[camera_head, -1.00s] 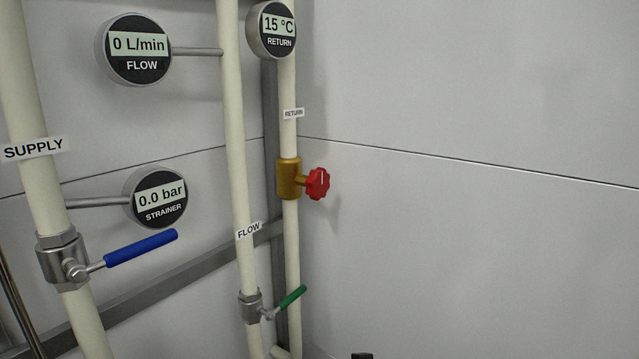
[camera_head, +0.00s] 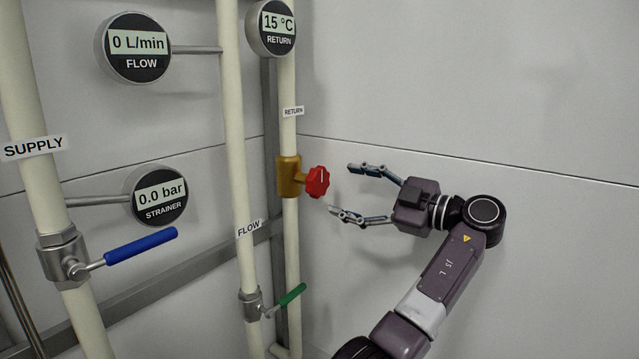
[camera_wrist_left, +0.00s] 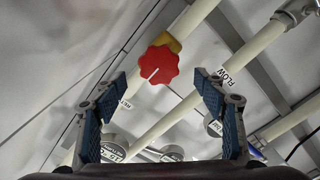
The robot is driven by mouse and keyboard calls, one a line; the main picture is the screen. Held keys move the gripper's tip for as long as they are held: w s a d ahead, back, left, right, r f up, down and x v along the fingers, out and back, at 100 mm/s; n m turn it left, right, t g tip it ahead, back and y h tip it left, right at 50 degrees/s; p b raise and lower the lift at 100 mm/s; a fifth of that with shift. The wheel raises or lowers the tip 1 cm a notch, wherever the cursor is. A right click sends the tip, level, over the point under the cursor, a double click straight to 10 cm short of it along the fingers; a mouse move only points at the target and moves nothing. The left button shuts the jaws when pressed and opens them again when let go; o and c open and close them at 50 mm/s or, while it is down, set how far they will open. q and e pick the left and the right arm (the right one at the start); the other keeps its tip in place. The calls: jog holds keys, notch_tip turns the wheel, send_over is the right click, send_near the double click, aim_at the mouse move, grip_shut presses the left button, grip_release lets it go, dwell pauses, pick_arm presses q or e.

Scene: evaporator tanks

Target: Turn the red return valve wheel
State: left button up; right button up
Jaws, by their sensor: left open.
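The red return valve wheel (camera_head: 317,181) sits on a brass valve body (camera_head: 288,176) on the return pipe. My right gripper is not in view.
The flow pipe (camera_head: 232,130) with a green lever (camera_head: 292,295) stands left of the return pipe. The supply pipe (camera_head: 45,190) carries a blue lever (camera_head: 140,246). Gauges (camera_head: 271,28) hang above. The bare wall (camera_head: 480,90) leaves free room on the right.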

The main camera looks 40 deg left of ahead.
aim_at(322, 184)
pick_arm(q)
jog(key=a+p, duration=0.1)
jog(key=a, duration=0.1)
jog(key=a+p, duration=0.1)
jog(key=a, duration=0.1)
jog(key=s+a+p, duration=0.1)
jog(key=a, duration=0.2)
jog(key=shift+r, duration=0.25)
jog(key=shift+a+f, duration=0.15)
jog(key=shift+a, duration=0.25)
jog(key=c, duration=1.2)
jog(key=shift+o, duration=0.2)
